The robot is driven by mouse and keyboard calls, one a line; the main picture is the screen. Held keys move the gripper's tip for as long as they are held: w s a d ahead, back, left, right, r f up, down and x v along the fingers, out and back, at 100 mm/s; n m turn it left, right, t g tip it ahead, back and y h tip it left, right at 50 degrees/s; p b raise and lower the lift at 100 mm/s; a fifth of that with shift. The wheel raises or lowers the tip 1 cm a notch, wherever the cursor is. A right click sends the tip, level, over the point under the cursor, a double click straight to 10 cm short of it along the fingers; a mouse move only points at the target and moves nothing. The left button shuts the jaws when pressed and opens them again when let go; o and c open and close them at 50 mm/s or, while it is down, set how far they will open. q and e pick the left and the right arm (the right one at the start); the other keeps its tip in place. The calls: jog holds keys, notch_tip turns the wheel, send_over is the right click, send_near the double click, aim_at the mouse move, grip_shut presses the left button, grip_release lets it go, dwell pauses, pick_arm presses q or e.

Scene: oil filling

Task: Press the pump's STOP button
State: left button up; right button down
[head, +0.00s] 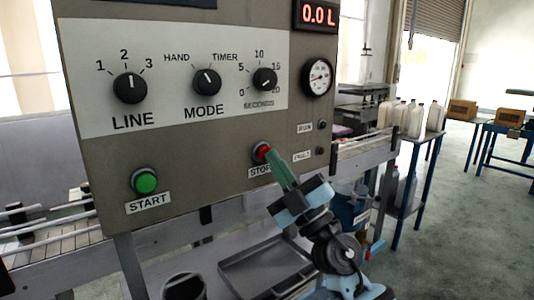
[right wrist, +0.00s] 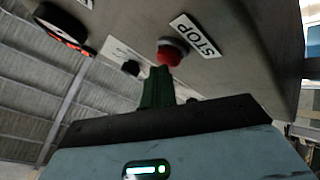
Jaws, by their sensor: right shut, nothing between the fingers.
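The red STOP button (head: 260,150) sits low on the grey pump panel (head: 225,165), above its STOP label. My right gripper (head: 270,154) is shut and empty, with its green fingertips at the button. They cover part of it in the head view; whether they touch it I cannot tell. In the right wrist view the red button (right wrist: 170,52) shows just past the tips of the green fingers (right wrist: 158,85). The green START button (head: 145,181) is at the lower left of the panel. My left gripper is not in view.
The panel also carries LINE, MODE and SECONDS knobs (head: 207,82), a round gauge (head: 317,77) and a red display (head: 318,15) reading 0.0 L. A grey tray (head: 262,270) lies below. White bottles (head: 414,118) stand on a blue-legged table at the right.

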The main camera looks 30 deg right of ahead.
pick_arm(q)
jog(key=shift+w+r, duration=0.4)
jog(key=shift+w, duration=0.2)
pick_arm(e)
jog(key=shift+s, duration=0.65)
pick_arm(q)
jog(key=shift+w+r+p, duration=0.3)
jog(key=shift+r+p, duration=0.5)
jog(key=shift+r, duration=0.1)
pick_arm(e)
jog(key=s, duration=0.5)
jog(key=shift+d, duration=0.25)
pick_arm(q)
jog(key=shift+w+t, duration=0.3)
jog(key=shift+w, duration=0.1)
